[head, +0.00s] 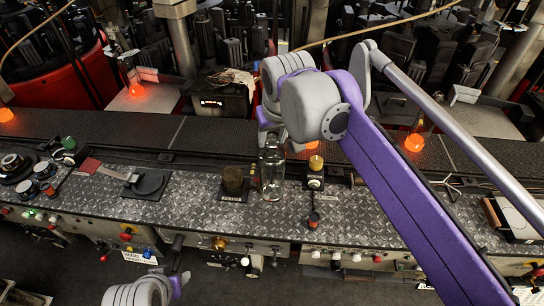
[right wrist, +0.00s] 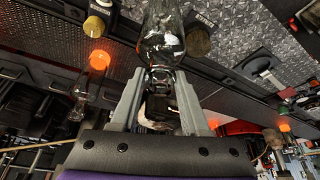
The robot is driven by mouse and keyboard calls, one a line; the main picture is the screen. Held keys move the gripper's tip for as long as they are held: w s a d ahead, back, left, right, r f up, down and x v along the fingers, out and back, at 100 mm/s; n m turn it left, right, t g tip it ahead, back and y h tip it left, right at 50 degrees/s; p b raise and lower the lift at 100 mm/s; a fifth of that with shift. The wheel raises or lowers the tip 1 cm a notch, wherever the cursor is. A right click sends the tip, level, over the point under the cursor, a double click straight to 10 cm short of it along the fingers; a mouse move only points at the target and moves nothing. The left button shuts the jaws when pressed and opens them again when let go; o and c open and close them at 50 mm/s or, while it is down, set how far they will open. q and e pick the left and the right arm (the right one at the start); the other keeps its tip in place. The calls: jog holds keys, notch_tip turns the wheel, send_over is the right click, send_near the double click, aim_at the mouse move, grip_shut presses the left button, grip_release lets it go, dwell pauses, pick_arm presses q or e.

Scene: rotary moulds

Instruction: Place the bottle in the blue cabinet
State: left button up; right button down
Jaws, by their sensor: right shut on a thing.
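A clear glass bottle (head: 272,172) shows in the head view over the patterned metal ledge, roughly upright. Its body (right wrist: 162,35) fills the top middle of the right wrist view. My right gripper (right wrist: 158,76) is shut on the bottle's neck end, with a finger on each side. In the head view, the right arm's grey wrist sits just above the bottle and hides most of the gripper. I cannot tell whether the bottle's base touches the ledge. My left arm's grey link shows at the bottom left, without a clear view of its gripper. No blue cabinet is in view.
The metal ledge (head: 205,205) carries a brown round block (head: 233,180), a yellow-topped knob (head: 315,165) and a black round plate (head: 148,183). Behind runs a dark conveyor (head: 110,128). Glowing orange glassware (head: 414,142) stands further back. Dark floor lies in front.

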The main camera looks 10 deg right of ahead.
aim_at(272, 150)
jog(key=shift+w+f, duration=0.15)
jog(key=shift+f, duration=1.95)
jog(key=shift+f, duration=0.2)
jog(key=shift+c, duration=2)
grip_release()
